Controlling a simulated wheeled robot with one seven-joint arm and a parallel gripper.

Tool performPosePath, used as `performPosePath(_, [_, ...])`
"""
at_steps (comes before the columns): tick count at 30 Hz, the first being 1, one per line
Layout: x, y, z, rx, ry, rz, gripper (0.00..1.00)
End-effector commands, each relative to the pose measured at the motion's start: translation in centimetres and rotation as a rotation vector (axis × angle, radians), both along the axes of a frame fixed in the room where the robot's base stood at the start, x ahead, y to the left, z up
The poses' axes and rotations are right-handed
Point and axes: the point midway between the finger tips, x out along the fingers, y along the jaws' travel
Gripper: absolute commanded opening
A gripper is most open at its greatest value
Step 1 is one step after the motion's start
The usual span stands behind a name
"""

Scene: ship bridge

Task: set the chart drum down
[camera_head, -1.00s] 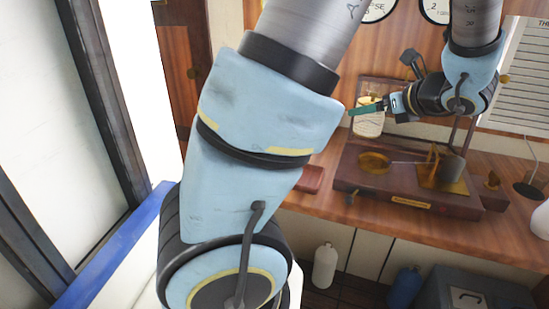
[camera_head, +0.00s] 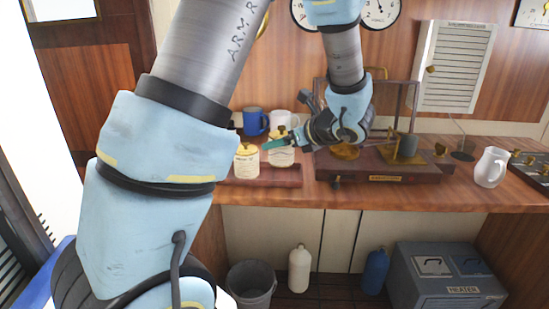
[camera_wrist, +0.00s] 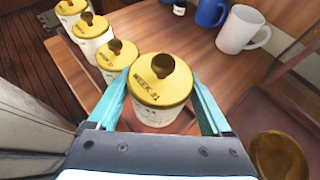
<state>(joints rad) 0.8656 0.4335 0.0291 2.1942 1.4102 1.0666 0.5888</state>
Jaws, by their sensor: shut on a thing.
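My gripper (camera_wrist: 163,105) is shut on a white chart drum (camera_wrist: 165,115) with a brass knobbed lid marked "WEEK 31". In the head view the held drum (camera_head: 281,159) is upright between my teal fingers (camera_head: 277,143), at the right part of the low red-brown rack (camera_head: 262,178). I cannot tell whether its base touches the rack. Several similar drums stand in a row beside it in the wrist view, the nearest one (camera_wrist: 117,58) very close to it. One of them (camera_head: 246,164) shows left of the held drum in the head view.
The recording instrument (camera_head: 378,178), with wooden base and framed case, stands just right of the rack. A blue mug (camera_head: 254,122) and a white mug (camera_head: 283,120) stand behind. A white jug (camera_head: 490,167) is farther right. Counter between jug and instrument is mostly clear.

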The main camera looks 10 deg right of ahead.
Motion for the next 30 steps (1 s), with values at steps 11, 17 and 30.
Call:
performPosePath(11, [0.0, 0.0, -4.2, 0.001, 0.000, 0.000, 0.16])
performPosePath(17, [0.0, 0.0, -4.2, 0.000, 0.000, 0.000, 0.16])
performPosePath(30, [0.0, 0.0, -4.5, 0.000, 0.000, 0.000, 1.00])
